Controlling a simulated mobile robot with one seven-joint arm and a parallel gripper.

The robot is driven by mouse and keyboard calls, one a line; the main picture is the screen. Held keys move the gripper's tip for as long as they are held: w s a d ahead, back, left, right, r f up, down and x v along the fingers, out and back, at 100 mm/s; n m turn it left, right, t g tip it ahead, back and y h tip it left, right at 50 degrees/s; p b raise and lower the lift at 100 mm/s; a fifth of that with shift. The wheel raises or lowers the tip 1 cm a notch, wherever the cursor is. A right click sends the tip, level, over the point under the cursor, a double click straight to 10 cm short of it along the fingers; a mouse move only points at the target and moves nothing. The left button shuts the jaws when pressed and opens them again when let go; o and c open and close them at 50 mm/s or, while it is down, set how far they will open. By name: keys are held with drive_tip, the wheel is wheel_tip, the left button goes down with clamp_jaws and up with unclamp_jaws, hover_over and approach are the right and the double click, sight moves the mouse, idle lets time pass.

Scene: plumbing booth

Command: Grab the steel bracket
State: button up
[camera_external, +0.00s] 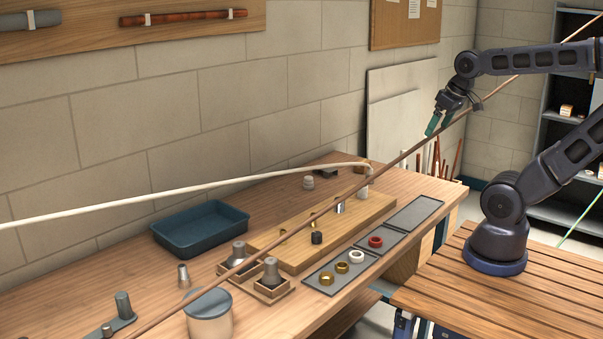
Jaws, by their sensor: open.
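My gripper (437,124) hangs in the air past the far right end of the workbench, with its green-tipped fingers pointing down and apart. It is open, and no object shows between the fingers. A small shiny silver piece (340,207) stands on the raised wooden board (375,207); it may be the steel bracket, but it is too small to be sure. A grey metal plate with an upright cylinder (122,308) lies at the bench's near left. My gripper is well above and to the right of both pieces, touching neither.
A long brown pipe (285,227) crosses the view diagonally, and a white pipe (180,190) runs above the bench. A blue tray (201,245), a lidded tub (209,332) and grey mats (414,213) with rings occupy the bench. A slatted wooden table (470,300) bears my base.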

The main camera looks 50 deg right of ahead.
drive_tip(key=shift+w+r, duration=0.1)
drive_tip(key=w+d+r+m+g, duration=0.1)
drive_tip(key=w+r+m, duration=0.15)
drive_tip(key=w, duration=0.55)
drive_tip(key=w+d+r+m, duration=0.2)
drive_tip(key=w+m, duration=0.1)
drive_tip(key=w, duration=0.5)
drive_tip(key=m+g, duration=0.4)
drive_tip(key=m, duration=1)
hover_over(328, 168)
wheel_tip(328, 168, down, 27)
drive_tip(key=f, duration=1.1)
drive_tip(key=shift+d, duration=0.2)
drive_tip(key=shift+r, duration=0.1)
drive_tip(key=c, duration=0.8)
